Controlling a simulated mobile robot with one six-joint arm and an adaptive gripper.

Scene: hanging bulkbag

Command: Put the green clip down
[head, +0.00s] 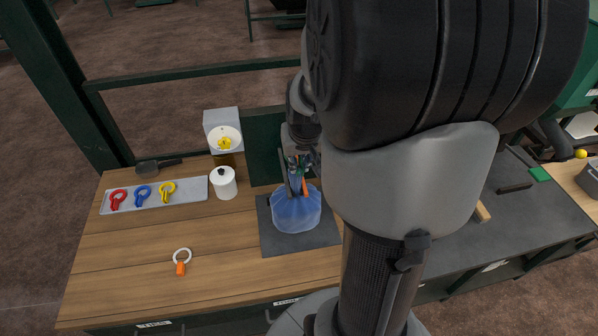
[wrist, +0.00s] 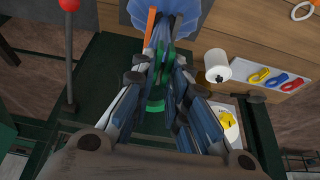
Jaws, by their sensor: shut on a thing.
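My gripper (wrist: 161,62) is shut on the green clip (wrist: 156,105), whose ring shows between the fingers in the wrist view. A pale blue, see-through bag (head: 297,210) stands on a dark mat (head: 270,240); its top edge region also shows in the wrist view (wrist: 190,8). In the head view my gripper (head: 297,170) is just above the bag's top, pointing down at it. An orange strip (wrist: 150,26) lies beside the fingertips at the bag. Whether the clip's jaws grip the bag's neck is hidden by the fingers.
A grey tray (head: 190,197) at the left holds red, blue and yellow clips. A white lidded jar (head: 224,187) and a grey device with a yellow piece (head: 221,122) stand behind. A white ring with an orange tab (head: 181,262) lies at the front left.

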